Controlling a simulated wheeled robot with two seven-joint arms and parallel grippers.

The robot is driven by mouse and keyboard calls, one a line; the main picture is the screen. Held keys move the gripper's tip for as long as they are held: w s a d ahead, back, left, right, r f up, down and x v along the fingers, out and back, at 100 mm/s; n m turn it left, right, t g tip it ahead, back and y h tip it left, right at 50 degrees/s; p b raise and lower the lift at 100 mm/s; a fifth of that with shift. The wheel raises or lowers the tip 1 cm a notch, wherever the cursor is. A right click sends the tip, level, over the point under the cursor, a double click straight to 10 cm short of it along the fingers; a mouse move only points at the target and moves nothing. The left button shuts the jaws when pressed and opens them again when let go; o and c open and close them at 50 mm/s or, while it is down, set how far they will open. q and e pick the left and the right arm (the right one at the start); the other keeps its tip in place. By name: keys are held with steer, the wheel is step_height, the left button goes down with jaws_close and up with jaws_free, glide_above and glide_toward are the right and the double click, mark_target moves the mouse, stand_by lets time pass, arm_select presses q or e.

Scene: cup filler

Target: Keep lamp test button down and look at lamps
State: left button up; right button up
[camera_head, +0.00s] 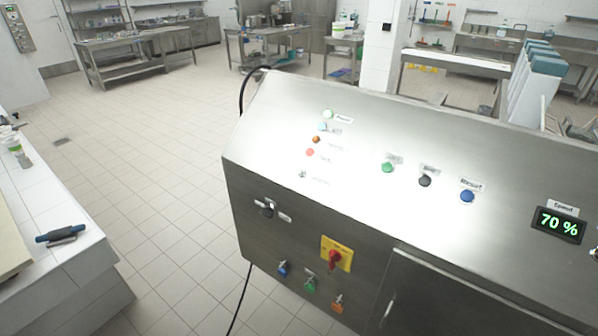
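A sloped steel control panel (262,117) stands in front of me. Its left part has a column of small lamps: a pale green one (328,114), a pale cyan one (322,127), an orange one (316,139) and a red one (310,152). A small silver fitting (303,174) sits below them. To the right are a green button (388,167), a black button (425,181) and a blue button (467,196). Their labels are too small to read surely, so I cannot tell which is the lamp test button. Neither gripper shows, and nothing touches the buttons.
A lit display (559,225) reads 70 %. The cabinet front has a red rotary switch on a yellow plate (337,254) and blue, green and orange fittings below. A white tiled counter (50,200) is at left. Open floor (165,170) lies between.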

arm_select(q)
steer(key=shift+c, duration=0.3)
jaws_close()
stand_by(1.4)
